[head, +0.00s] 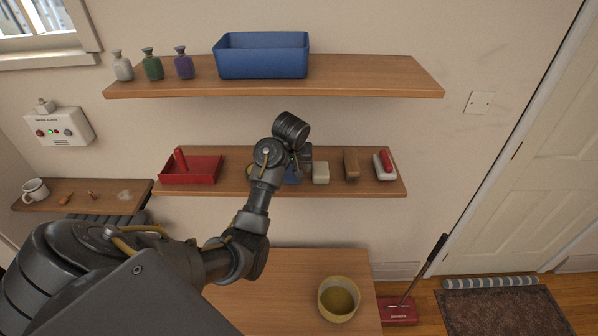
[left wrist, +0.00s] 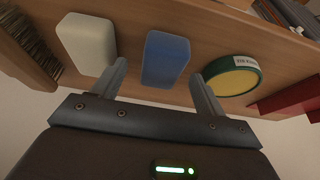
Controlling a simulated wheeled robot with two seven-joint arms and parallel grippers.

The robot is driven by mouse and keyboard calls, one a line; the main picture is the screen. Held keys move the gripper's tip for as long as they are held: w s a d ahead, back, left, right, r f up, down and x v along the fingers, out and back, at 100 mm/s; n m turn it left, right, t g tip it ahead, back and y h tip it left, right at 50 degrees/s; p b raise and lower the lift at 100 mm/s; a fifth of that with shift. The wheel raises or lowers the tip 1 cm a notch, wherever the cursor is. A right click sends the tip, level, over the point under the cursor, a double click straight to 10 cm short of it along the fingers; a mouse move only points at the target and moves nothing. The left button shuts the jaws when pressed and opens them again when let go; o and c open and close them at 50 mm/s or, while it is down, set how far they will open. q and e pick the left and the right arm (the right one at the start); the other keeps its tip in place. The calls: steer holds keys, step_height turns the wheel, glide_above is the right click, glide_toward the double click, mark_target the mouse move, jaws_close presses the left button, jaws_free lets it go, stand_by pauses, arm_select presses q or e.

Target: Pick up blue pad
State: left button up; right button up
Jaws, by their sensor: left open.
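The blue pad (left wrist: 165,58) lies on the lower wooden shelf in the left wrist view. In the head view only a bit of blue (head: 291,177) shows beneath my left gripper and wrist. My left gripper (left wrist: 158,76) is open and empty, with one finger towards each side of the pad. The fingertips reach near the pad's close end; I cannot tell whether they touch it. In the head view the left gripper (head: 294,166) is mostly hidden by its own wrist.
A white block (left wrist: 88,42) and a green-rimmed round tin (left wrist: 233,78) flank the pad closely. A brush (head: 351,166) and a red tray (head: 191,176) share the lower shelf (head: 235,188). The upper shelf (head: 380,88), bearing a blue bin (head: 262,62), hangs above.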

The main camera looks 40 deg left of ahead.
arm_select(q)
steer(key=shift+a+f, duration=0.3)
steer(key=shift+f, duration=0.35)
steer(key=shift+w+a+f, duration=0.1)
steer(key=shift+w+f, duration=0.1)
steer(key=shift+f, duration=0.3)
steer(key=shift+w, duration=0.1)
steer(key=shift+c, duration=0.6)
steer(key=c, duration=0.9)
arm_select(e)
steer(key=shift+s+d, duration=0.15)
